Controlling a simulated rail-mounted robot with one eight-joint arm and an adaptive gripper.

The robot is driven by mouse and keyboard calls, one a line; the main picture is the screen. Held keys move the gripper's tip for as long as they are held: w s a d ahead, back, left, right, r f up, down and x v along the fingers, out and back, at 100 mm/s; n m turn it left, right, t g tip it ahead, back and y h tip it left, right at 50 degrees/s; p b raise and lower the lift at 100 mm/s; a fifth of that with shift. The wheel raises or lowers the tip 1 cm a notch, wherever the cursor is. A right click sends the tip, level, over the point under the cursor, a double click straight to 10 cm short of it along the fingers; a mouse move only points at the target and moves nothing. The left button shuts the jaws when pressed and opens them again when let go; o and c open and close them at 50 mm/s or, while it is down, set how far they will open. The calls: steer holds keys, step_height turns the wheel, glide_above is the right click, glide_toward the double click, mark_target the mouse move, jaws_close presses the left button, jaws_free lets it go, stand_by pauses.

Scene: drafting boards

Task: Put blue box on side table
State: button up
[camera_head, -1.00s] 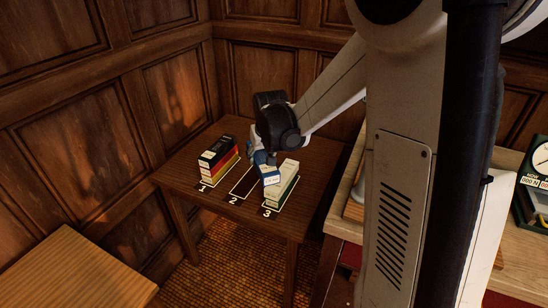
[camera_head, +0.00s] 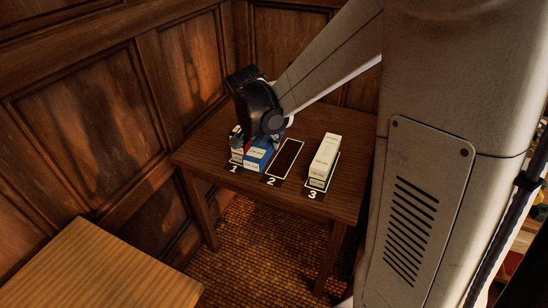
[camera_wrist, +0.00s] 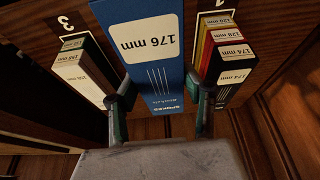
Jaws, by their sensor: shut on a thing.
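My gripper (camera_head: 258,138) is shut on the blue box (camera_head: 258,157), over the side table (camera_head: 232,177). In the wrist view the blue box (camera_wrist: 150,45), marked 176 mm, stands between the two fingers of my gripper (camera_wrist: 162,106). In the head view it covers part of slot 1 and lies left of the empty outlined slot 2 (camera_head: 286,157). I cannot tell whether its bottom touches the table.
Boxes with black, red and yellow sides (camera_wrist: 228,50) stand in slot 1, partly hidden in the head view. A lighter wooden top (camera_head: 100,270) is at the lower left. Panelled walls close off the back and left.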

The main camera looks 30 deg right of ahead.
steer(key=shift+w+f, duration=0.15)
steer(key=shift+f, duration=0.05)
steer(key=w+d+f, duration=0.1)
steer(key=d+f, duration=0.1)
steer(key=d, duration=0.1)
steer(key=w+d+f+b, duration=0.1)
steer(key=w+d+f, duration=0.1)
steer(key=d, duration=0.2)
steer(key=w+d+f+b, duration=0.1)
steer(key=d+f, duration=0.1)
steer(key=d, duration=0.1)
steer(key=shift+w+d+f, duration=0.15)
steer(key=shift+w+f, duration=0.2)
steer(key=shift+w, duration=0.05)
steer(key=shift+f+b, duration=0.65)
steer(key=shift+f, duration=1.35)
steer(key=shift+f, duration=0.15)
steer(key=o, duration=1.4)
